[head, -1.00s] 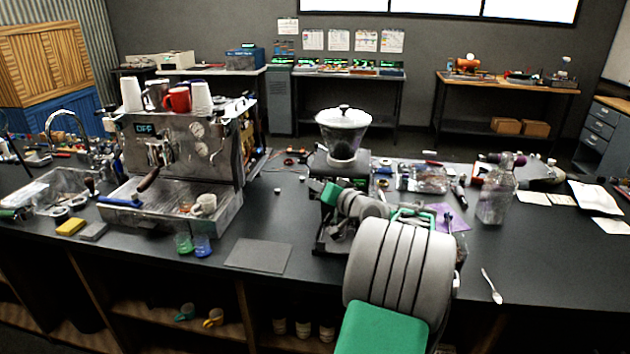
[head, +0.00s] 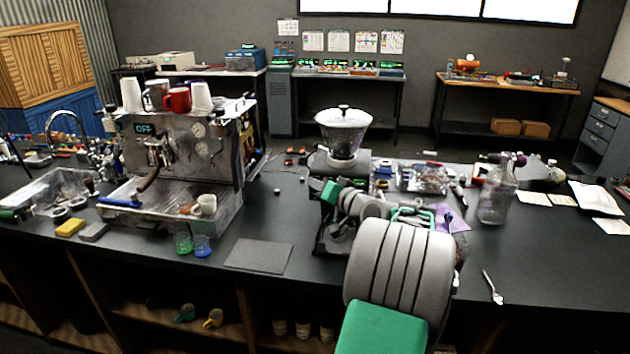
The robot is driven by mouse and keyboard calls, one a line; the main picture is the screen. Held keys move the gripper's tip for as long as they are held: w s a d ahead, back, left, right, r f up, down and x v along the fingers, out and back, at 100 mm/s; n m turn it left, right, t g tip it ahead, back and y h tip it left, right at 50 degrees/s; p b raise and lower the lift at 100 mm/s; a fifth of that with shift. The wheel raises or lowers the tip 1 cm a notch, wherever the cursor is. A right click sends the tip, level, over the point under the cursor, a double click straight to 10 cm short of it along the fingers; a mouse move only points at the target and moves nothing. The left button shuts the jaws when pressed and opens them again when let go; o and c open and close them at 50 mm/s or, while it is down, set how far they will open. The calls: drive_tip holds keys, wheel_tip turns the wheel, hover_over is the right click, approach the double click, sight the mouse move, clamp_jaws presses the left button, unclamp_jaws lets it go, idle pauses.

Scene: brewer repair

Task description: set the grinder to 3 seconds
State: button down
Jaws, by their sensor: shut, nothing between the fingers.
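The grinder (head: 343,130) stands on the dark counter at the middle of the head view, with a clear hopper on top. My arm reaches up to it from the lower right and covers most of its lower body. My gripper (head: 329,193) is at the front of the grinder, just below its upper housing. It is shut and holds nothing. The fingertips are small, and I cannot tell whether they touch the grinder. The grinder's controls and any time readout are hidden or too small to read.
An espresso machine (head: 180,150) reading OFF stands to the left, with cups on top. A flat grey mat (head: 258,256) lies left of my arm. A glass bottle (head: 496,195) and a spoon (head: 492,287) are to the right. The counter around the spoon is clear.

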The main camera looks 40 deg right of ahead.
drive_tip(key=shift+s+a+b, duration=0.3)
drive_tip(key=shift+s+a, duration=0.15)
drive_tip(key=shift+a, duration=0.15)
drive_tip(key=s+a+b, duration=0.1)
drive_tip(key=a, duration=0.1)
drive_tip(key=s+a, duration=0.2)
drive_tip(key=shift+b, duration=0.35)
idle(0.4)
